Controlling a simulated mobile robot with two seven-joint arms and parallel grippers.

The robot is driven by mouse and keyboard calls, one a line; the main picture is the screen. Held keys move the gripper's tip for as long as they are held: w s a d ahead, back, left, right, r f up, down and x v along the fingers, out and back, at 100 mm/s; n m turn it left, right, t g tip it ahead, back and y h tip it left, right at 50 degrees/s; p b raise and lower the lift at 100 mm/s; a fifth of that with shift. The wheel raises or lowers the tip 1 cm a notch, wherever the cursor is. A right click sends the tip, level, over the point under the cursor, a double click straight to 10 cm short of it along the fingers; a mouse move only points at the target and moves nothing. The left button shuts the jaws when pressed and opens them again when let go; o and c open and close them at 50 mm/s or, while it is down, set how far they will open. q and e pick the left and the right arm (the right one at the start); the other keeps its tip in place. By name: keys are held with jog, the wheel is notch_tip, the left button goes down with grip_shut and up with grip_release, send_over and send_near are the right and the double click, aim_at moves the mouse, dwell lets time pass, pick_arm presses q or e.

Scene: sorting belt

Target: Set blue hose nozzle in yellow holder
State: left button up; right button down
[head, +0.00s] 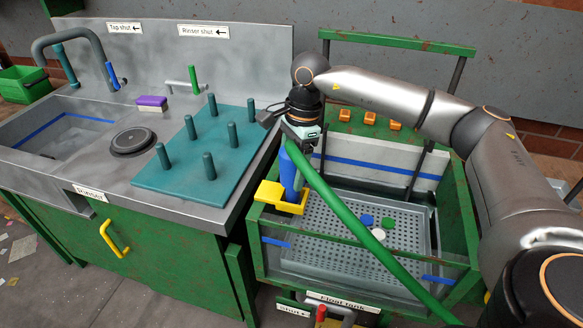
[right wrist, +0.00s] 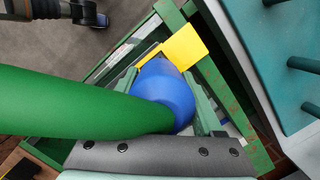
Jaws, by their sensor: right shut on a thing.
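The blue hose nozzle (head: 289,172) hangs nearly upright below my right gripper (head: 302,136), which is shut on it. The green hose (head: 345,215) runs from its top end down to the right across the float tank. The yellow holder (head: 268,192) is on the tank's left rim. The nozzle's lower part overlaps the holder in the head view; I cannot tell whether it is inside or just in front. In the right wrist view the nozzle (right wrist: 168,88) sits between the fingers, with the yellow holder (right wrist: 186,46) just beyond. The hose hides part of the nozzle.
The float tank (head: 465,250) has a perforated tray with blue, green and white discs. Left of it, a teal peg board (head: 190,178) stands on the sink counter, with a black round lid (head: 134,142) and a purple-topped sponge (head: 151,102). Orange blocks (head: 370,118) lie behind the tank.

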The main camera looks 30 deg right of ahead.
jog(key=shift+f+b, duration=0.65)
jog(key=shift+f, duration=0.4)
jog(key=shift+f, duration=0.1)
jog(key=shift+f+b, duration=0.5)
jog(key=shift+f, duration=0.15)
jog(key=shift+f+b, duration=0.4)
jog(key=shift+f, duration=0.15)
grip_release()
dwell(0.3)
